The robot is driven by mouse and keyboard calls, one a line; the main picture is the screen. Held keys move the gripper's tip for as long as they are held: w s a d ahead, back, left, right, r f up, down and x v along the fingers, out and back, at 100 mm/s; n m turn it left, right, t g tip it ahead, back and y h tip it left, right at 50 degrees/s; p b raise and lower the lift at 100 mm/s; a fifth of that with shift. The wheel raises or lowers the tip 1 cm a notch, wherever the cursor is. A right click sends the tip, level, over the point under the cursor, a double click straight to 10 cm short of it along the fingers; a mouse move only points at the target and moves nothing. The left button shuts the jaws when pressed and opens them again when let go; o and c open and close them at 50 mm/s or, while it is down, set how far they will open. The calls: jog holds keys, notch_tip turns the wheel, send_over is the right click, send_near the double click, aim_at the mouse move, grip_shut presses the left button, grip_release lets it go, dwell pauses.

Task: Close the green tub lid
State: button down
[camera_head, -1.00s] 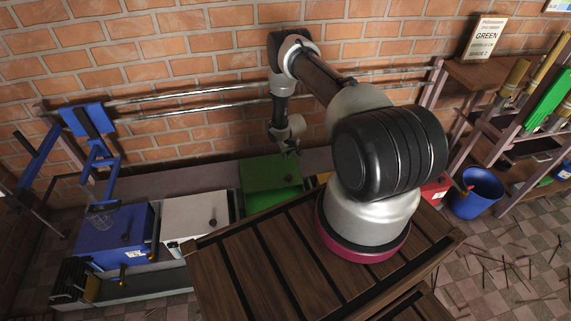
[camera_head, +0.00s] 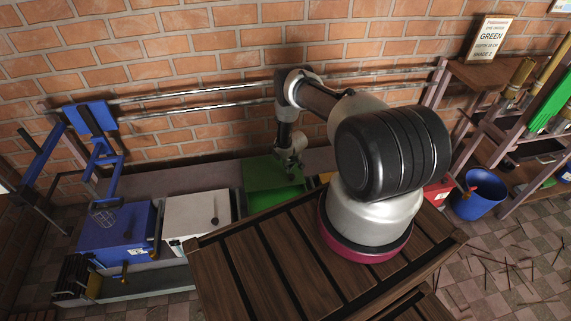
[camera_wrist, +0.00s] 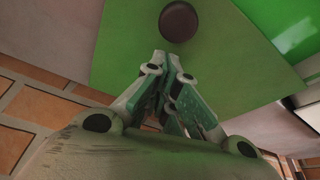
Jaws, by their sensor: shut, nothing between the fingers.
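In the wrist view the lid (camera_wrist: 225,75) fills the middle, with a dark round knob (camera_wrist: 179,21) near the top. Bright green (camera_wrist: 292,22) shows beyond the lid's edge. My gripper (camera_head: 291,168) is over the right side of the lid. It is shut and empty, its fingertips (camera_wrist: 172,62) close to the lid below the knob; I cannot tell whether they touch.
A white tub (camera_head: 197,217) and a blue tub (camera_head: 116,234) stand to the left. A slatted wooden table (camera_head: 260,260) lies in front. Metal rails (camera_head: 190,108) run along the brick wall behind. A blue bucket (camera_head: 478,200) and a shelf are at the right.

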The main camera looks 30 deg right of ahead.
jog(key=shift+s, duration=0.4)
jog(key=s+a, duration=0.2)
jog(key=s, duration=0.7)
jog(key=s+a, duration=0.3)
jog(key=s, duration=0.6)
jog(key=shift+s+a, duration=0.15)
jog(key=shift+s, duration=0.15)
notch_tip(320, 180, up, 10)
jog(key=w, duration=0.1)
jog(key=shift+w+f, duration=0.15)
jog(key=shift+f, duration=0.05)
